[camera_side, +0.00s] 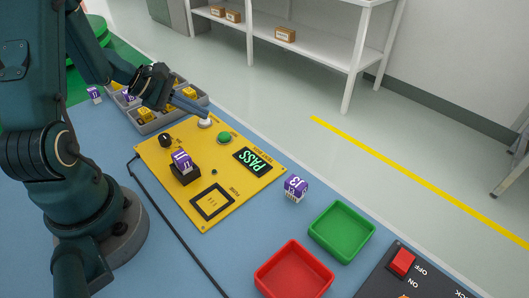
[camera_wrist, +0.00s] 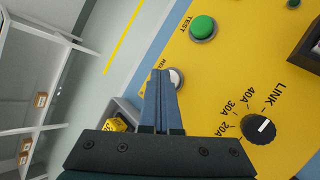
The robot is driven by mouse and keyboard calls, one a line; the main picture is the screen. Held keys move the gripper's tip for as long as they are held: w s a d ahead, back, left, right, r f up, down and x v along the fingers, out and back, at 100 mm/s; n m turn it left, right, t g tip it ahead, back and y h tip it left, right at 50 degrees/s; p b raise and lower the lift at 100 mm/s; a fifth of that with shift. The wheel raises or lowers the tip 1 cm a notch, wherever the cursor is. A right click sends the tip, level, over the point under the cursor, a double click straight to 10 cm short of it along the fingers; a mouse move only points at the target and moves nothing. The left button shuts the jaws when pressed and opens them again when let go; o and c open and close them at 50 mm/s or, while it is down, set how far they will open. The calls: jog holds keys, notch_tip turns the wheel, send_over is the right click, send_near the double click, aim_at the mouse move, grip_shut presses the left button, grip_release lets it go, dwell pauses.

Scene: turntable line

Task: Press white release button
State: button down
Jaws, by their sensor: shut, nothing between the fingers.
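The white release button (camera_side: 205,123) is at the far end of the yellow panel (camera_side: 235,190). My gripper (camera_side: 207,114) is shut and empty, with its fingertips right at the button. In the wrist view my gripper's fingertips (camera_wrist: 161,74) partly cover the white button (camera_wrist: 177,77), whose right side shows beside them. I cannot tell whether the tips touch it or whether it is pressed down.
A green TEST button (camera_side: 224,138), a dark dial (camera_side: 165,140), a black holder with a purple block (camera_side: 182,161) and a PASS display (camera_side: 253,162) are on the panel. A grey sectioned tray (camera_side: 147,127) with blocks lies behind. Green (camera_side: 341,204) and red (camera_side: 294,243) bins stand in front.

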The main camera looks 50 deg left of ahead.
jog(key=shift+r, duration=0.85)
jog(key=shift+r, duration=2.5)
